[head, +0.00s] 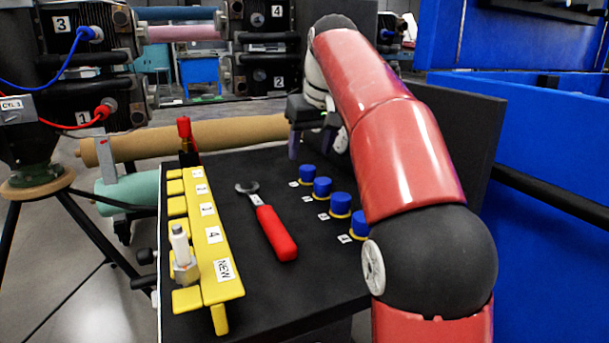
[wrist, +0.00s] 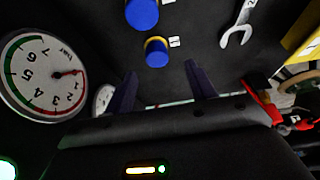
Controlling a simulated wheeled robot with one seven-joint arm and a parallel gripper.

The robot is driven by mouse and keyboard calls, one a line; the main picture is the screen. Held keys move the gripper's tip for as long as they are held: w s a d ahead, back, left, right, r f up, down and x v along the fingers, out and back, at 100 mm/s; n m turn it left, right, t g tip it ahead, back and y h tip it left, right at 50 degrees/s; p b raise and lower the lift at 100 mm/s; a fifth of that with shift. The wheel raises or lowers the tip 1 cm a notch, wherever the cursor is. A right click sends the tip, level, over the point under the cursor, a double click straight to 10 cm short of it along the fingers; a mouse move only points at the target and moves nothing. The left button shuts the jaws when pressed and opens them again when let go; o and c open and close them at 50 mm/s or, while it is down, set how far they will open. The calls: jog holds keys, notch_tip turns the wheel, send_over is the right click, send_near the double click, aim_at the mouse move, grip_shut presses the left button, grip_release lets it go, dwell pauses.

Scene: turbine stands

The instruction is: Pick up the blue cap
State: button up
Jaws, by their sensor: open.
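Several blue caps stand in a row on the black table top, each on a yellow base with a small numbered label beside it. In the head view the farthest blue cap (head: 308,172) is closest to my gripper (head: 308,148), followed by a second (head: 322,185), a third (head: 340,203) and the nearest one (head: 357,224), partly hidden by my red arm. My gripper is open and empty, beyond the farthest cap. In the wrist view one blue cap (wrist: 157,56) lies ahead of the spread fingers of my gripper (wrist: 163,80), apart from them; another cap (wrist: 142,14) is cut by the top edge.
A wrench with a red handle (head: 276,232) lies left of the caps. A yellow numbered rack (head: 213,252) holds a white-tipped part (head: 181,250); a red-topped item (head: 185,135) stands at its far end. A dark panel (head: 462,130) rises on the right. A gauge (wrist: 42,75) shows in the wrist view.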

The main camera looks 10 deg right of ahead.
aim_at(308, 168)
jog(key=b+x, duration=0.1)
jog(key=x, duration=0.4)
jog(key=shift+w+d+f+b, duration=0.1)
jog(key=shift+d+f+b, duration=0.1)
jog(key=shift+f+b, duration=0.15)
jog(key=shift+r, duration=0.1)
jog(key=c, duration=1.1)
